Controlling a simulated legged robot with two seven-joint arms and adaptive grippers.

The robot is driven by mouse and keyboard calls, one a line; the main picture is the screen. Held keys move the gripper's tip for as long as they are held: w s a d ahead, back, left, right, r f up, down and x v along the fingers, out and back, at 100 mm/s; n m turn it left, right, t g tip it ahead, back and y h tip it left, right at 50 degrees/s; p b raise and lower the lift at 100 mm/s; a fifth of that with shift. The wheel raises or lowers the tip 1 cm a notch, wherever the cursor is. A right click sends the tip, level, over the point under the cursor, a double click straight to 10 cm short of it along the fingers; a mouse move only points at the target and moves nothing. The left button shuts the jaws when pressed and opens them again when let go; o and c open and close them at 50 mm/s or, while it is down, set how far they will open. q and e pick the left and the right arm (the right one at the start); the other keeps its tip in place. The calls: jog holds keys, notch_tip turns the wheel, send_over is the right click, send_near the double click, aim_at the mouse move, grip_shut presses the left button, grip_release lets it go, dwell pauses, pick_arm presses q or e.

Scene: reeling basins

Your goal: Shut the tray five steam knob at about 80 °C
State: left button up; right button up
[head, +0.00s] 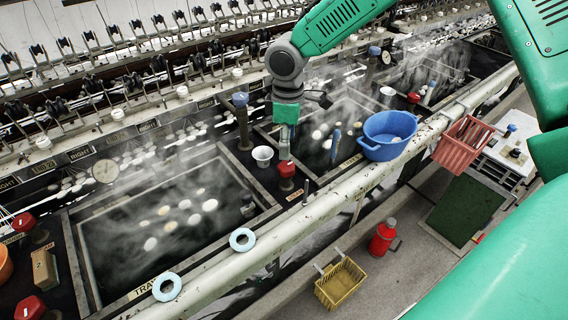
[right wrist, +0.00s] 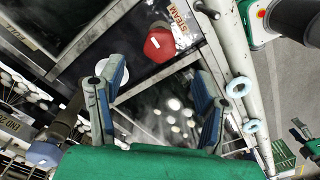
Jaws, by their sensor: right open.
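A red steam knob (head: 287,169) stands on the divider right of the near steaming basin (head: 165,225). In the right wrist view the red knob (right wrist: 160,45) sits beside a "STEAM" label (right wrist: 181,19). My right gripper (head: 284,147) points down just above this knob in the head view. In the right wrist view its blue-padded fingers (right wrist: 160,82) are spread and empty, with the knob beyond the tips. Contact is not visible. A "TRAY" label (head: 143,291) is partly covered, so its number is unreadable. A round dial (head: 106,171) stands behind the basin; its reading is too small. My left gripper is not in view.
A white cup (head: 262,154) and a tall blue-topped post (head: 242,120) stand close to the gripper. A blue basin (head: 388,134) and red basket (head: 465,142) sit along the front rail (head: 330,205). Blue rings (head: 242,239) lie on the rail. Other red knobs (head: 23,222) are at left.

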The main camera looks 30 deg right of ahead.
aim_at(288, 164)
jog(key=f, duration=0.3)
jog(key=d+f, duration=0.1)
jog(key=f, duration=0.2)
jog(key=shift+w+d, duration=0.1)
jog(key=shift+w, duration=0.05)
jog(key=shift+a+f, duration=0.5)
jog(key=shift+f, duration=0.2)
jog(key=shift+a+f, duration=0.3)
jog(key=shift+a, duration=0.3)
jog(key=shift+d, duration=0.3)
jog(key=shift+c, duration=0.4)
jog(key=shift+d+f, duration=0.15)
jog(key=shift+d, duration=0.35)
jog(key=c, duration=1)
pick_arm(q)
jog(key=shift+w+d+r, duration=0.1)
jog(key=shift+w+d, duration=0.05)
pick_arm(e)
jog(key=shift+c, duration=0.2)
